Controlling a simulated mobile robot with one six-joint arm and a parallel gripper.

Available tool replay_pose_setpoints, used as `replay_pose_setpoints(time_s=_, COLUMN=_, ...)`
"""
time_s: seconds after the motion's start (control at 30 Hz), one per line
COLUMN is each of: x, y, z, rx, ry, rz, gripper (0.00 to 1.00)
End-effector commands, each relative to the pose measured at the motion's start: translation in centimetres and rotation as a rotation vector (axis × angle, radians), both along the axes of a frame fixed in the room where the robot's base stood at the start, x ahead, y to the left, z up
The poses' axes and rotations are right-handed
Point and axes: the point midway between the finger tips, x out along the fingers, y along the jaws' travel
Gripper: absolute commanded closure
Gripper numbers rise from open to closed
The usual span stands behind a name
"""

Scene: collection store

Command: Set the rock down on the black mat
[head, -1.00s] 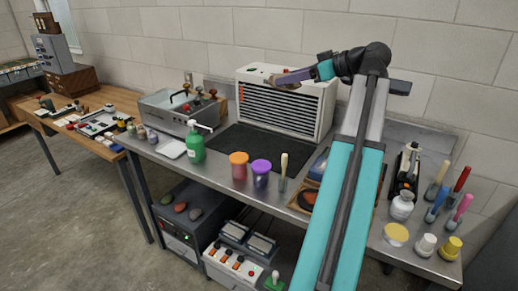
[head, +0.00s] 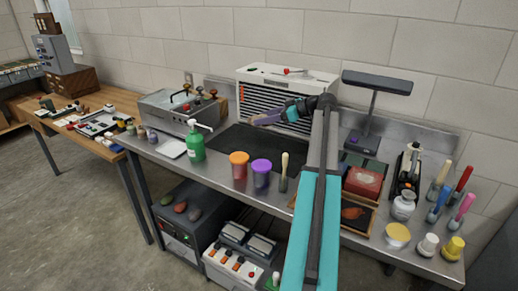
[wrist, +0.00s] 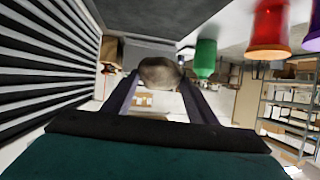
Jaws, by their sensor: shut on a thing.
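The black mat (head: 240,147) lies flat on the steel bench, in front of the white slatted unit, and looks bare where it shows. It also shows as a dark surface at the top of the wrist view (wrist: 150,14). My gripper (head: 257,120) is above the mat, in front of the slats. In the wrist view its fingers are shut on a grey-brown rounded rock (wrist: 160,73) at their tips. The rock appears apart from the mat. In the head view the rock is too small to make out clearly.
The slatted unit (head: 288,85) stands close behind my gripper. A green pump bottle (head: 195,146), an orange-lidded jar (head: 239,171), a purple-lidded jar (head: 261,174) and a brush (head: 284,173) line the mat's left and front. A dark-topped stand (head: 372,105) is at the right.

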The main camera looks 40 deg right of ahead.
Motion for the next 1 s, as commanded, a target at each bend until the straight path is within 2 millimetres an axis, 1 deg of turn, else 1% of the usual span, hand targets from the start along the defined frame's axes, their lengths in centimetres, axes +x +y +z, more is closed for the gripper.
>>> replay_pose_setpoints(time_s=0.03, x=0.46, y=-0.05, z=-0.47, rx=0.003, ry=-0.001, rz=0.005, gripper=1.0)
replay_pose_setpoints(time_s=0.1, x=0.76, y=-0.03, z=-0.94, rx=0.001, ry=-0.002, rz=0.009, gripper=1.0)
replay_pose_setpoints(time_s=0.23, x=0.91, y=-0.02, z=-1.22, rx=-0.001, ry=-0.001, rz=0.01, gripper=1.0)
replay_pose_setpoints(time_s=0.67, x=0.91, y=-0.15, z=-0.99, rx=-0.001, ry=-0.001, rz=0.023, gripper=1.0)
replay_pose_setpoints(time_s=1.0, x=1.03, y=-0.34, z=-0.63, rx=-0.007, ry=-0.004, rz=0.112, gripper=1.0)
